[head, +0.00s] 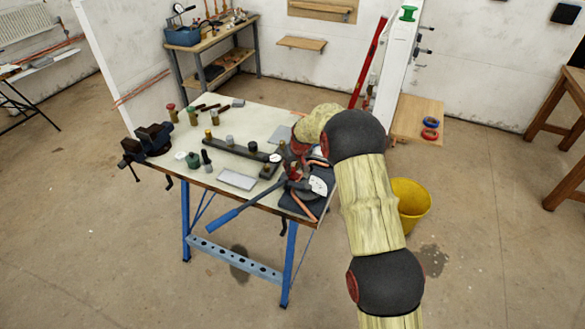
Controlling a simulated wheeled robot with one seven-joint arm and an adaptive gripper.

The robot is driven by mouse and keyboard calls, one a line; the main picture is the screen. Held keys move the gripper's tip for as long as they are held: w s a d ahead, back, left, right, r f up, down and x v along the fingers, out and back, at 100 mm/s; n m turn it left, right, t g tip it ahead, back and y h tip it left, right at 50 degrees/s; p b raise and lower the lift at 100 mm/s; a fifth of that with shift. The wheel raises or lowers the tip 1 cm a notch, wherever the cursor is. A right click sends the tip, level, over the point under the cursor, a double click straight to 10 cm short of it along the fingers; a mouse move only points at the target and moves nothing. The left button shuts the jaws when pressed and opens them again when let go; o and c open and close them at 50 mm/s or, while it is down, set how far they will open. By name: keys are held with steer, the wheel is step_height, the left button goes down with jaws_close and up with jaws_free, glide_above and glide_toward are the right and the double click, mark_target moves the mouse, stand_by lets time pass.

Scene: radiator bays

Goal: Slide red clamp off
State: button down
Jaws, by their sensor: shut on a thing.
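My gripper (292,166) is low over the right end of the workbench (236,187), at the bender (318,187) with its white dial and long blue handle (240,210). A small red piece (298,174), which looks like the red clamp, shows right at my fingers. My gripper is shut on it, though the fingers are small and the grip is partly hidden. My arm covers part of the bender's far side. A copper-coloured pipe (303,206) lies along the dark base of the bender.
A dark bar with fittings (235,150), a green bottle (193,160) and a vice (150,140) are on the bench. A yellow bucket (413,199) stands on the floor at right. The front floor is clear.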

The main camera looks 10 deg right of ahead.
stand_by(0.4)
steer(key=w+a, duration=0.2)
steer(key=shift+a+r, duration=0.1)
steer(key=shift+a, duration=0.25)
steer(key=c, duration=1.6)
jaws_free()
steer(key=shift+a, duration=0.1)
steer(key=shift+c, duration=0.2)
steer(key=shift+o, duration=0.3)
steer(key=v, duration=1.1)
steer(key=shift+s+r, duration=0.2)
steer(key=shift+r, duration=0.15)
